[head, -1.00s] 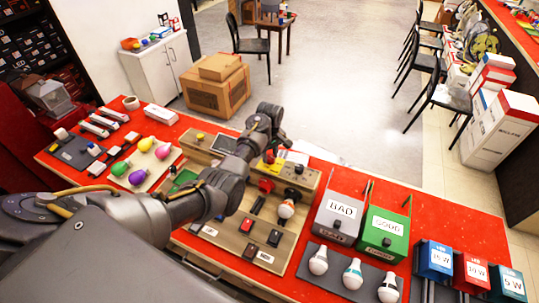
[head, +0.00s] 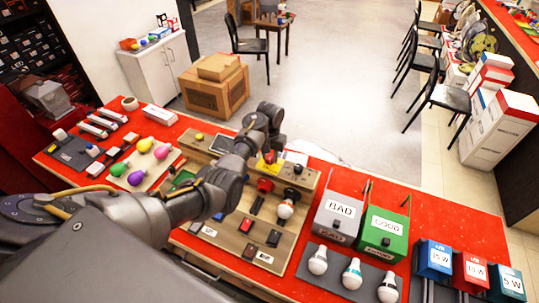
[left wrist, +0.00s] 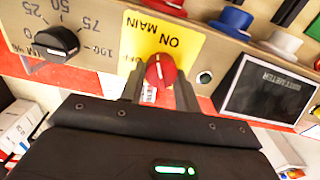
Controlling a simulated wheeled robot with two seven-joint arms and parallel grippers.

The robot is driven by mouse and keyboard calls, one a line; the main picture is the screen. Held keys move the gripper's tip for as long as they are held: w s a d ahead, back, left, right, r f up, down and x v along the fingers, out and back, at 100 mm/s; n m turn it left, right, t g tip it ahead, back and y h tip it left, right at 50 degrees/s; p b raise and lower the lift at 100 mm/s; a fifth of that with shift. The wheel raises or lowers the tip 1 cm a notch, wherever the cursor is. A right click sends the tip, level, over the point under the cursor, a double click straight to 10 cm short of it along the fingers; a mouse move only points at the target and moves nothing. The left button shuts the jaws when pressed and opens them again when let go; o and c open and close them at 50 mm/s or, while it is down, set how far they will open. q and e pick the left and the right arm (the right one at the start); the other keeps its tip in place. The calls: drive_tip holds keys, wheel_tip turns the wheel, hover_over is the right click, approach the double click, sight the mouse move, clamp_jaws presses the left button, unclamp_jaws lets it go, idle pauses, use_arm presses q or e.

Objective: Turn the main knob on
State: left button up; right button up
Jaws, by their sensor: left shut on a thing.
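The red main knob (left wrist: 160,71) sits on a yellow label (left wrist: 172,42) reading MAIN, ON and a partly hidden OFF, upside down in the left wrist view. A pale mark shows on the knob near its top edge. My left gripper (left wrist: 160,92) is shut on the knob, one finger on each side. In the head view my left gripper (head: 270,147) is at the upright back of the wooden test board (head: 225,238), beside the yellow label (head: 267,167). The knob is hidden there. My right gripper is not in view.
A black dial (left wrist: 56,43) and a wattmeter screen (left wrist: 268,91) flank the knob.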

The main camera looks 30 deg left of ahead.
use_arm(q)
drive_tip(key=m, duration=0.4)
drive_tip(key=shift+m, duration=0.4)
drive_tip(key=shift+d, duration=0.1)
idle(0.3)
drive_tip(key=o, duration=1)
